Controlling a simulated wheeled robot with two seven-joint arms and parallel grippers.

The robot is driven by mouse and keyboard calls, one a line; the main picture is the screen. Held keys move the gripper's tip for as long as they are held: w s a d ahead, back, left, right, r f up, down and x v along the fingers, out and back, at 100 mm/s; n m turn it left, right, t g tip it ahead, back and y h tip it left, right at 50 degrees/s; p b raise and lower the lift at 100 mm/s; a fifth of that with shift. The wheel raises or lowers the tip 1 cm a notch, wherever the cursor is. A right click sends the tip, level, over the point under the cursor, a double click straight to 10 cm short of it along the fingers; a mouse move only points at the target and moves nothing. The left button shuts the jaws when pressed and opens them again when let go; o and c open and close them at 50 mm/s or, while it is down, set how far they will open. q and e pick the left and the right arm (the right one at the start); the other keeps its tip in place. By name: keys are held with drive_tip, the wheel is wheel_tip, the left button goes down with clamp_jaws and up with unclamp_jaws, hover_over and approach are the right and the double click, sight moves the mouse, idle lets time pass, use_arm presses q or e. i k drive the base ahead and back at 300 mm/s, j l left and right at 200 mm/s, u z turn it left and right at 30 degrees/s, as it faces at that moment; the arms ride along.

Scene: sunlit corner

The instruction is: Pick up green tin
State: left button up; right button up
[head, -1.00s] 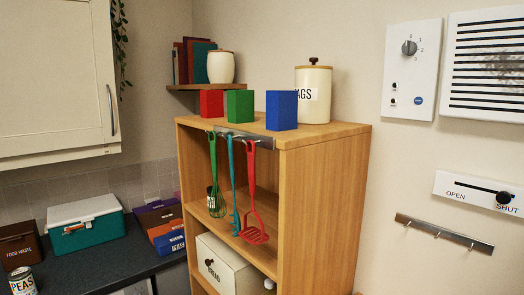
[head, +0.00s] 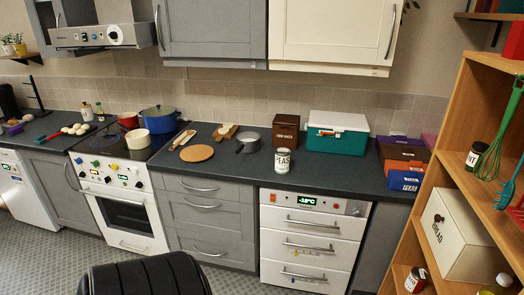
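I cannot make out a thing that is plainly a green tin. The one large green thing is a teal-green box (head: 335,142) with a white lid, on the dark worktop against the tiled wall. A white tin labelled PEAS (head: 282,161) stands upright near the worktop's front edge, left of that box. Neither of my grippers shows in the head view.
A brown FOOD WASTE box (head: 285,132) and colored boxes (head: 403,162) flank the teal box. A wooden shelf unit (head: 446,125) at the right holds a BREAD bin (head: 455,235). Left are the hob, a blue pot (head: 159,118) and a dark chair-like back (head: 145,275).

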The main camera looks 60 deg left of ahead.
sight(283, 155)
drive_tip(key=u, duration=1.7)
drive_tip(key=i+j, duration=0.4)
drive_tip(key=u, duration=0.05)
